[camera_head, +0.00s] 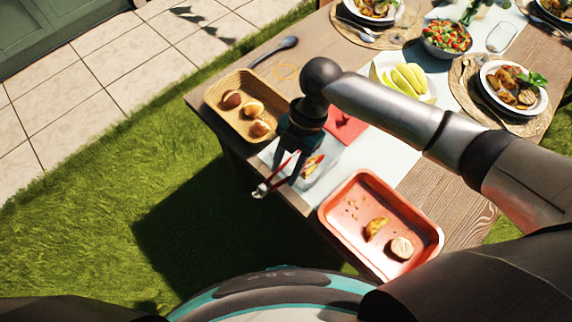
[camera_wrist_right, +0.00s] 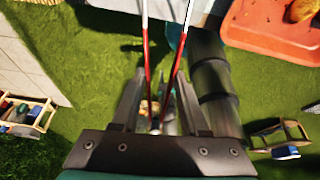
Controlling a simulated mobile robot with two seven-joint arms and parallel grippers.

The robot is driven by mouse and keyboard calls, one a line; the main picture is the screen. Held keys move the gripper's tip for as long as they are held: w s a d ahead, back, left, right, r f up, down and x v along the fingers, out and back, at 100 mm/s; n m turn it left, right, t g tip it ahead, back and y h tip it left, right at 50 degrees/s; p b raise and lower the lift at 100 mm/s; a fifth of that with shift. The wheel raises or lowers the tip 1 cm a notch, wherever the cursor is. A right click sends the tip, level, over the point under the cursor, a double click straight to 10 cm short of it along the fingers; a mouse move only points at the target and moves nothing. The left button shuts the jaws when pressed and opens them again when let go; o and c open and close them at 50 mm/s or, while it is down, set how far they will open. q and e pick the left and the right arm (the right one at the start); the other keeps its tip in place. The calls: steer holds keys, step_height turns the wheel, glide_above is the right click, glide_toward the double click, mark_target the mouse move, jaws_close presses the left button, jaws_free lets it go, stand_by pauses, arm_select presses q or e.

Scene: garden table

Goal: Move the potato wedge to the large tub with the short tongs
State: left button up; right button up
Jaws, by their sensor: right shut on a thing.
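The potato wedge (camera_head: 376,228) lies in the orange tray (camera_head: 335,207) beside a round pale slice; a golden piece also shows in the tray in the right wrist view (camera_wrist_right: 303,9). My right gripper (camera_head: 287,170) points down near the table's front edge, left of the tray. It is shut on the tongs (camera_head: 272,186), which have red and pale arms. In the right wrist view the tongs (camera_wrist_right: 147,70) spread toward the top and meet between the fingers. A clear tub (camera_head: 326,165) with some food in it stands just right of the gripper, partly hidden. My left gripper is not in view.
A wicker basket (camera_head: 213,97) with several bread rolls stands left of my right arm. A red flat item (camera_head: 347,126) lies behind the clear tub. Plates, a salad bowl (camera_head: 447,38) and a plate of yellow food (camera_head: 407,78) fill the back. Grass lies below the front edge.

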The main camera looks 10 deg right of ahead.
steer(key=shift+r, duration=0.1)
step_height(320, 180, up, 10)
steer(key=p, duration=1)
steer(key=shift+w, duration=0.1)
